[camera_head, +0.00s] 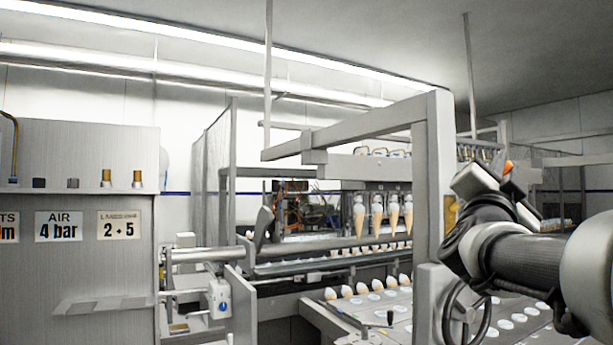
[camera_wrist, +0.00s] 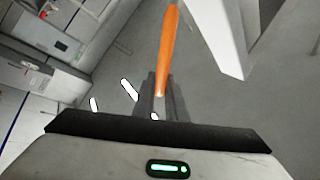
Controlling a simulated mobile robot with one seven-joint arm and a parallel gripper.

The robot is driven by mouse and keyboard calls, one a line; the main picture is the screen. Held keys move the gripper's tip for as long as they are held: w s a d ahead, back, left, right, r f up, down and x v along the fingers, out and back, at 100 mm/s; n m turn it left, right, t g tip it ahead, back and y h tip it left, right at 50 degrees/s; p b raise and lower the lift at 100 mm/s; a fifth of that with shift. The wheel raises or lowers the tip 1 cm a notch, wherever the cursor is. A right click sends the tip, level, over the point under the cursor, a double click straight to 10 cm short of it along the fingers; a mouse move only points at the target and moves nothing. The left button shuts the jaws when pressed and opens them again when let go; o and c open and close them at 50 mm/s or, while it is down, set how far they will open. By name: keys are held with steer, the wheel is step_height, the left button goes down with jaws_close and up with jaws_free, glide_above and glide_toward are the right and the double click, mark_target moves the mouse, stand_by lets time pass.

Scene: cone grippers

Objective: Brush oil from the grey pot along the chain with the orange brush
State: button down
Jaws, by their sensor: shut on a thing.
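The orange brush (camera_wrist: 167,45) is in my gripper (camera_wrist: 161,88), which is shut on it in the wrist view. Its orange handle points away from the jaws towards the top of that picture. In the head view a small orange end of the brush (camera_head: 507,167) shows beside my gripper at the right, in front of the machine frame. The bristles cannot be made out. I cannot pick out the grey pot or the chain in either view.
A pale upright post (camera_head: 438,180) of the machine frame stands close left of my arm. Several cones (camera_head: 377,213) hang in the machine, and more lie along the tray (camera_head: 365,304) below. A grey cabinet (camera_head: 80,230) stands at the left.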

steer(key=shift+r+p, duration=0.7)
steer(key=shift+r, duration=0.65)
step_height(320, 180, down, 9)
steer(key=b, duration=0.9)
steer(key=shift+b, duration=0.4)
steer(key=shift+s+d+b, duration=0.15)
steer(key=shift+s+d, duration=0.25)
steer(key=shift+s, duration=0.5)
steer(key=shift+s+d+b, duration=0.15)
steer(key=shift+s+d, duration=0.2)
steer(key=shift+s, duration=0.6)
steer(key=shift+s+d+b, duration=0.15)
steer(key=shift+s+d, duration=0.25)
steer(key=shift+s, duration=0.65)
